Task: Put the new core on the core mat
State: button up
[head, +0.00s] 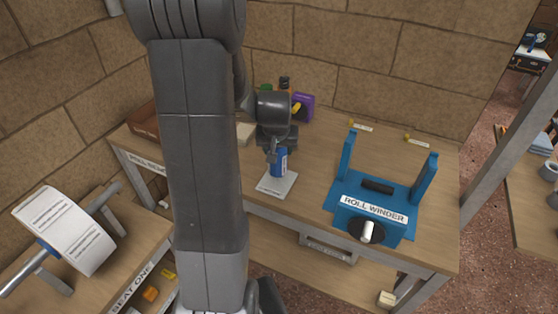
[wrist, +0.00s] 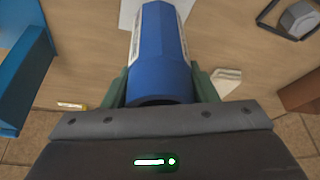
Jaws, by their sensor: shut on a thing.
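The new core is a blue cylinder (head: 280,162) with a pale label, upright in the head view. My gripper (head: 272,153) is shut on it. In the wrist view the core (wrist: 158,62) sits between the two dark green fingers of my gripper (wrist: 160,88). The core mat is a pale square (head: 276,187) with a label on its front edge, on the bench. The core is at the mat's back part in the head view; I cannot tell whether it touches the mat. A pale sheet edge, likely the mat (wrist: 128,14), shows behind the core in the wrist view.
A blue roll winder (head: 370,205) with two uprights stands right of the mat on the wooden bench (head: 318,160). A purple box (head: 303,106) and small jars stand at the back. A white paper roll (head: 65,230) hangs on a bar at the left.

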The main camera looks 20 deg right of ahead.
aim_at(278, 159)
jog(key=shift+f, duration=1.95)
jog(key=shift+f, duration=0.25)
jog(key=o, duration=1)
jog(key=shift+r, duration=0.1)
jog(key=shift+r, duration=0.5)
jog(key=v, duration=1.1)
jog(key=shift+s, duration=0.25)
jog(key=shift+o, duration=0.5)
jog(key=shift+a+r, duration=0.1)
